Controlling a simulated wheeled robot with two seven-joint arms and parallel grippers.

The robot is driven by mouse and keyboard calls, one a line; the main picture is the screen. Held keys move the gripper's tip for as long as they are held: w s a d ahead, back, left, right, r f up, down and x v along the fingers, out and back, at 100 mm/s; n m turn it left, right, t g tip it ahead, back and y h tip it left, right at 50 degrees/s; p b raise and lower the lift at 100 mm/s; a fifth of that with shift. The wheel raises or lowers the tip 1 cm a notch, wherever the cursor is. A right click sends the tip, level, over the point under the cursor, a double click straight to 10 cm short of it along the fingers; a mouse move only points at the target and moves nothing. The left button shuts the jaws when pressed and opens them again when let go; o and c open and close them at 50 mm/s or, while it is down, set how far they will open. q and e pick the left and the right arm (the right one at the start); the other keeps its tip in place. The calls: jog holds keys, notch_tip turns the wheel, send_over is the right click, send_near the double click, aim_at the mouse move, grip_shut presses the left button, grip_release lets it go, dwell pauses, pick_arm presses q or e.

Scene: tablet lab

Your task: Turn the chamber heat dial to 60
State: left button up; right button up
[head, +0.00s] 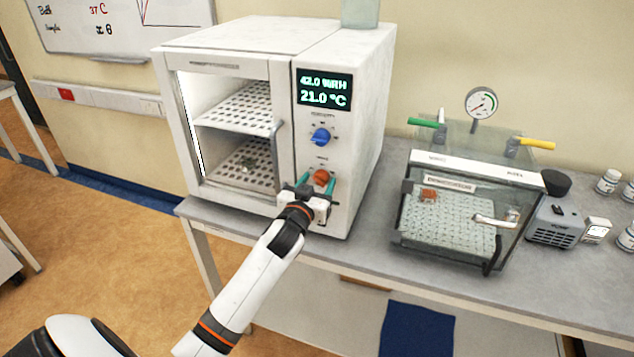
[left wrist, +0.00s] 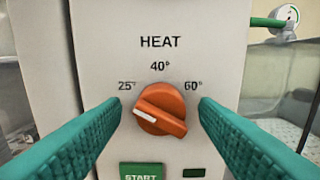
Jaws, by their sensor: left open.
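The orange heat dial (head: 321,177) is on the front panel of the white chamber (head: 362,110), below a blue dial (head: 320,136). In the left wrist view the heat dial (left wrist: 160,108) has a white pointer mark on its left end, aimed left and slightly up, near the 25° label and away from 60° (left wrist: 193,85). My left gripper (head: 318,188) is at the panel in front of the heat dial. Its teal fingers are open, one on each side of the dial, with gaps visible. The chamber display (head: 324,90) reads 21.0 °C. My right gripper is not seen.
A green START button (left wrist: 143,171) sits just below the heat dial. A clear-fronted vacuum box (head: 455,205) with a gauge (head: 481,103) and green and yellow handles stands to the right on the grey bench (head: 375,235). Small bottles stand at the far right.

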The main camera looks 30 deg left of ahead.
pick_arm(q)
jog(key=c, duration=1)
jog(key=shift+o, duration=0.2)
